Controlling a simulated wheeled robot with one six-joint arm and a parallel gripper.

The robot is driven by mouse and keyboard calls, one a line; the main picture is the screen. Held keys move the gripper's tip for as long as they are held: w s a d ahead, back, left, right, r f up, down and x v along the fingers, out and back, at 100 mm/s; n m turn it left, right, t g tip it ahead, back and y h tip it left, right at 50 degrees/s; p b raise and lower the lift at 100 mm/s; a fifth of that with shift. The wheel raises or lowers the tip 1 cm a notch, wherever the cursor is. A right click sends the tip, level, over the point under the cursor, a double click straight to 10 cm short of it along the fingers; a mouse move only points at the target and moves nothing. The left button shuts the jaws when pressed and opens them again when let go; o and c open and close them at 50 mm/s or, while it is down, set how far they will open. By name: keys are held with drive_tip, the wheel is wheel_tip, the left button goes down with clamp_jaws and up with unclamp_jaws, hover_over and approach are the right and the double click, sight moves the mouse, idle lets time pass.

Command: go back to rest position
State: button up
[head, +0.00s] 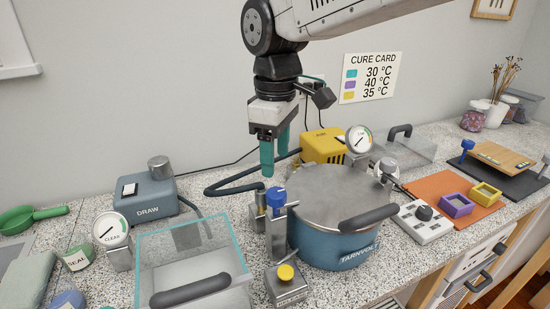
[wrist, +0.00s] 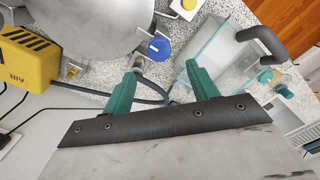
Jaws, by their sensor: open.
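My gripper (head: 275,155) is open and empty. In the head view it hangs with its teal fingers pointing down, above and just behind the blue-knobbed valve (head: 276,198) at the left side of the lidded TARNVOL pot (head: 345,250). In the wrist view the two teal fingers of my gripper (wrist: 162,85) are spread apart with nothing between them. The blue knob (wrist: 158,49) shows beyond them, with the grey pot lid (wrist: 90,25) at upper left.
A clear glass box (head: 190,265) stands left of the pot, near the DRAW pump (head: 148,198). A yellow AIR unit (head: 323,146) and a dark hose (head: 235,187) lie behind. An orange mat (head: 430,188) with purple and yellow molds is at right. The space above the counter is open.

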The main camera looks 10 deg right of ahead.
drive_tip(key=s+d+f+m, duration=0.2)
drive_tip(key=s+d+m, duration=0.4)
drive_tip(key=s+d, duration=0.3)
drive_tip(key=s+d+f+m+t, duration=0.1)
drive_tip(key=s+d+f+m, duration=0.2)
drive_tip(key=s+d+m, duration=0.3)
drive_tip(key=s+d, duration=0.4)
drive_tip(key=d, duration=0.1)
drive_tip(key=shift+d, duration=0.4)
idle(0.9)
